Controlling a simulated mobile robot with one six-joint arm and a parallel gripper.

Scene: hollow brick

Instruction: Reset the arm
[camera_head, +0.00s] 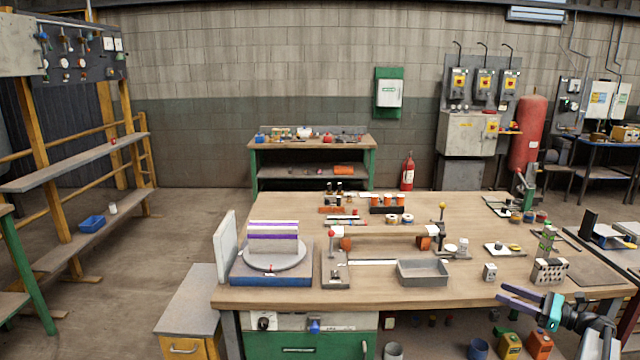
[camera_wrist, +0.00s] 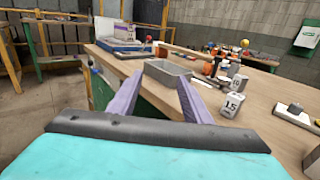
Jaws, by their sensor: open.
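My gripper (camera_head: 516,299) is at the right front edge of the workbench (camera_head: 470,287) in the head view, pointing left. Its two purple-grey fingers are spread apart with nothing between them. In the wrist view my gripper (camera_wrist: 157,98) shows both fingers open, with the bench edge and a grey metal tray (camera_wrist: 168,73) beyond them. The gripper appears apart from the bench items. Most of my arm is outside the head view at lower right.
The hollow brick (camera_head: 549,271) stands near the bench's right front. A small white block (camera_head: 490,272) and the grey tray (camera_head: 423,273) are to its left. A striped block (camera_head: 273,236) sits on a round plate at the left. Bottles and cans stand below the bench.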

